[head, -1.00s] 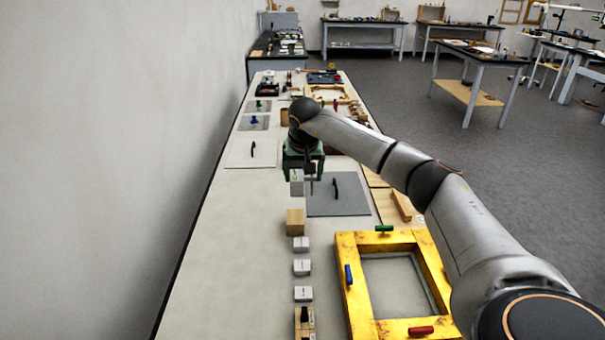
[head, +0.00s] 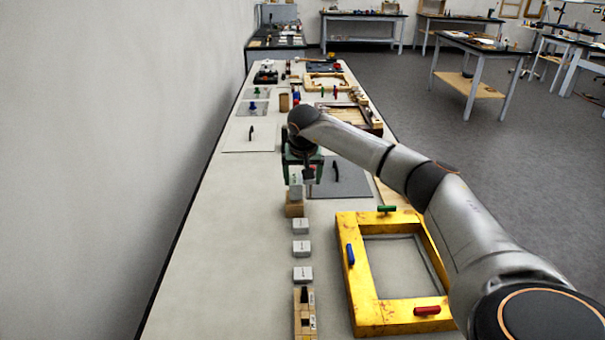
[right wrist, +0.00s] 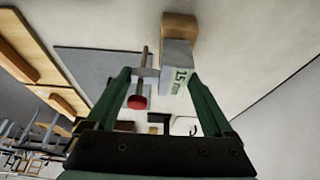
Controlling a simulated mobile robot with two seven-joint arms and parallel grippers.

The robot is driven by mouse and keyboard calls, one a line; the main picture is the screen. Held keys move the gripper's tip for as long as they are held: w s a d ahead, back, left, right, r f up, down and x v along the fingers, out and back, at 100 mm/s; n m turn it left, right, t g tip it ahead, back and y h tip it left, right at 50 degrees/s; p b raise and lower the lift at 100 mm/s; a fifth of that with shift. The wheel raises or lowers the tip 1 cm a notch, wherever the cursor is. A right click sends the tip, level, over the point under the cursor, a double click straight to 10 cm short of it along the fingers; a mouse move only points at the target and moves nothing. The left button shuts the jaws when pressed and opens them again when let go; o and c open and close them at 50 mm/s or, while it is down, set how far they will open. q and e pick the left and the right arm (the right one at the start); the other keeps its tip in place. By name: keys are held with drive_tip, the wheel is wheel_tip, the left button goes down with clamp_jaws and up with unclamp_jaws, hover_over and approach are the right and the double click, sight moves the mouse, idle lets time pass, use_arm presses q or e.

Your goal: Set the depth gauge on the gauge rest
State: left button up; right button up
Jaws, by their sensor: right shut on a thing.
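My right gripper (head: 302,180) is shut on the depth gauge. In the right wrist view the gauge (right wrist: 177,68) is a grey block labelled "15 mm", with a side bar and a thin rod ending in a red knob (right wrist: 138,102). The gauge also shows below the gripper in the head view (head: 296,190). A small wooden block (head: 294,209), seemingly the gauge rest, stands at the gauge's lower end, and it also shows in the right wrist view (right wrist: 181,26). I cannot tell whether the two touch. My left gripper is not in view.
Small white labelled blocks (head: 302,249) stand in a row nearer me, with a wooden holder (head: 304,320) at the near end. A yellow frame (head: 357,300) with coloured handles lies at right. A grey plate (head: 350,184) lies beside the gripper. The bench's left side is clear.

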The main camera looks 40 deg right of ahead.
drive_tip(key=shift+f, duration=0.55)
idle(0.4)
drive_tip(key=o, duration=1.4)
drive_tip(key=shift+c, duration=0.2)
wheel_tip(320, 180, up, 8)
drive_tip(key=p, duration=0.7)
drive_tip(key=shift+r, duration=2.5)
